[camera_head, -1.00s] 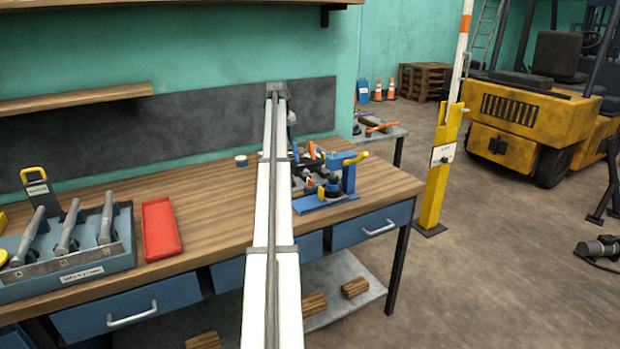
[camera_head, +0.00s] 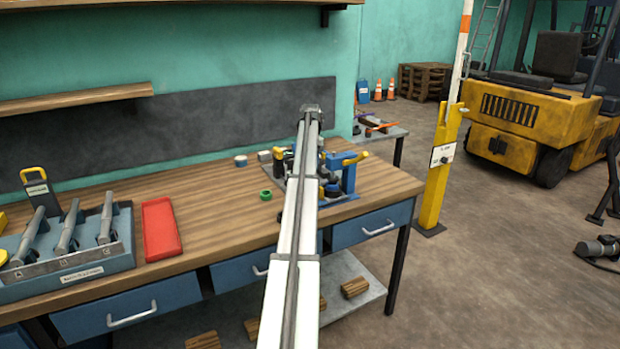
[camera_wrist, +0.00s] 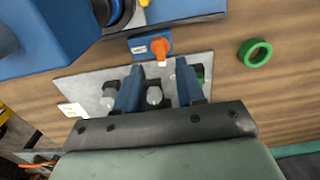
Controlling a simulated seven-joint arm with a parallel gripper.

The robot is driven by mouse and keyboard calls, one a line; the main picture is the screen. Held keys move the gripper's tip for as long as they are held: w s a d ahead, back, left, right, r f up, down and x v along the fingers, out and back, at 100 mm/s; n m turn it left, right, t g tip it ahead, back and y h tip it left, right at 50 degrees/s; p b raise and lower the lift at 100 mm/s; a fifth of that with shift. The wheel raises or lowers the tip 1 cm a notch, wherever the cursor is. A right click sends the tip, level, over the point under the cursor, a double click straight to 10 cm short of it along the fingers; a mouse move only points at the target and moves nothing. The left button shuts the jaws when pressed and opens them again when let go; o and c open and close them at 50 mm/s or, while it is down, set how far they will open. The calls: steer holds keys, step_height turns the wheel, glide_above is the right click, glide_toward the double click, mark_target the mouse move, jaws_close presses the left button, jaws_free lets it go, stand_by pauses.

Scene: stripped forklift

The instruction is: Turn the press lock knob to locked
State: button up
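The orange press lock knob (camera_wrist: 160,46) sits on a small blue base with a white label, at the foot of the blue press (camera_wrist: 45,35), in the wrist view. Its pointer slants down toward a small white mark. My gripper (camera_wrist: 161,66) has its two blue fingers apart, with the knob just beyond the tips and roughly between them; I see no contact. In the head view the blue press (camera_head: 348,175) stands on the workbench (camera_head: 215,215), and my arm hides the knob and most of the gripper.
A green ring (camera_wrist: 255,52) lies on the bench near the knob. A grey plate (camera_wrist: 85,90) with metal cylinders lies beneath my fingers. A red tray (camera_head: 160,228) and a blue tool holder (camera_head: 75,262) stand at the left.

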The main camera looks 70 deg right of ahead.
steer(key=shift+f, duration=2.75)
steer(key=shift+c, duration=0.3)
jaws_close()
